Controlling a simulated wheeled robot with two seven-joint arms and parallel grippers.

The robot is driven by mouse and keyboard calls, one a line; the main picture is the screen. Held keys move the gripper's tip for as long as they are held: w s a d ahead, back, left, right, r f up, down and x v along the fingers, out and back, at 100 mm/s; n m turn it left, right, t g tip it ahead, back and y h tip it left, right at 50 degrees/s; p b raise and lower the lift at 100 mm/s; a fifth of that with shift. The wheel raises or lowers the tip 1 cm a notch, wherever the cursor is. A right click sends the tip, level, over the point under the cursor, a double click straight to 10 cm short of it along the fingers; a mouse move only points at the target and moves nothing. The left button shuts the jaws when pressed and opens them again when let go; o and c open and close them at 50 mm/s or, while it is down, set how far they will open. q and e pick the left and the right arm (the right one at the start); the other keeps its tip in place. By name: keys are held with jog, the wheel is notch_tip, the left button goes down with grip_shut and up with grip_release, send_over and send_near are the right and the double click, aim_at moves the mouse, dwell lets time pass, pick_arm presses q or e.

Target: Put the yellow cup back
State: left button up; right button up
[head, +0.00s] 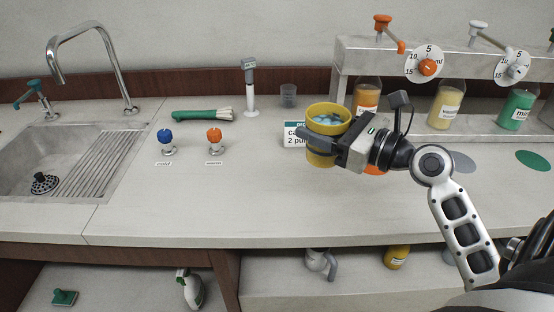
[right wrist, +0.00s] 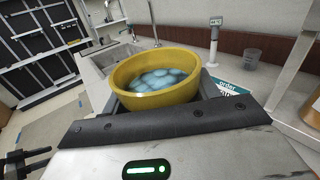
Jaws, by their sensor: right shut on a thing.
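The yellow cup (head: 321,158) is in my right gripper (head: 322,143), in front of the syrup shelf and above the counter. The gripper is shut on the cup's side and the cup looks upright. In the right wrist view the yellow cup (right wrist: 152,98) fills the space between the fingers and holds several pale blue rounded pieces. An orange disc on the counter (head: 373,169) is partly hidden behind my gripper.
A syrup shelf (head: 440,128) with several bottles stands at right. An order card (head: 293,134) stands just behind the cup. Blue (head: 166,138) and orange knobs (head: 214,136) and the sink (head: 65,165) are left. The front counter (head: 220,205) is clear.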

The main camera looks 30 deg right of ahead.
jog(key=w+a+f+b, duration=0.1)
jog(key=w+f, duration=0.1)
jog(key=f, duration=0.1)
jog(key=w+a+f+b, duration=0.1)
jog(key=w+a+f, duration=0.1)
jog(key=w+f, duration=0.1)
jog(key=w+a+f+b, duration=0.1)
jog(key=w+f, duration=0.1)
jog(key=f, duration=0.2)
jog(key=shift+w+a, duration=0.2)
jog(key=shift+a, duration=0.1)
jog(key=shift+f, duration=0.5)
jog(key=o, duration=1.2)
pick_arm(q)
jog(key=shift+w+d+f, duration=0.25)
jog(key=shift+f, duration=0.3)
